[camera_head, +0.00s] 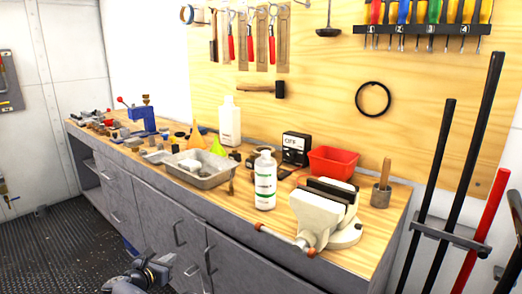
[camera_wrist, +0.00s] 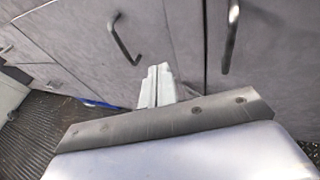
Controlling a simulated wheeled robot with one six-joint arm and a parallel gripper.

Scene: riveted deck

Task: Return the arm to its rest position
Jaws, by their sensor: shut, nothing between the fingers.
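My gripper (camera_wrist: 156,72) shows in the wrist view with its two pale fingers together, shut and empty. It points toward the grey cabinet fronts (camera_wrist: 175,35) below the workbench, with dark handles to either side of the fingers. In the head view my gripper (camera_head: 168,260) and part of my arm are at the bottom edge, low in front of the cabinet doors and below the bench top. I cannot tell the exact gap between the fingertips and the doors.
Long bars (camera_head: 455,160) stand at the right. The dark floor (camera_head: 60,250) at the left is clear.

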